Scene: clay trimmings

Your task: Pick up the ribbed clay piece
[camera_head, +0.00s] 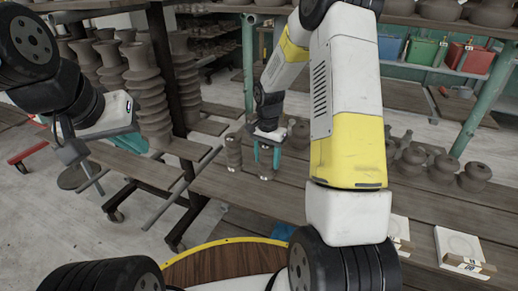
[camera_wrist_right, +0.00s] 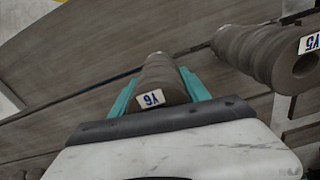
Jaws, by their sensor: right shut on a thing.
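My right gripper (camera_head: 266,155) reaches down over the wooden bench. In the right wrist view its teal fingers (camera_wrist_right: 162,94) are shut on a ribbed clay piece (camera_wrist_right: 165,76) with a white tag reading Y6. One finger is on each side of it. I cannot tell whether the piece touches the bench. A second ribbed clay piece (camera_wrist_right: 262,52), tagged Y5, lies to the right in the wrist view. In the head view a ribbed piece (camera_head: 233,152) stands just left of the right gripper. My left gripper (camera_head: 112,160) hangs at the left, apparently open and empty.
Tall ribbed clay stacks (camera_head: 150,105) stand on a rack at the left. Several round clay pots (camera_head: 440,165) line the bench at the right. White tagged blocks (camera_head: 459,247) lie near its front edge. The bench left of the pots (camera_head: 245,195) has free room.

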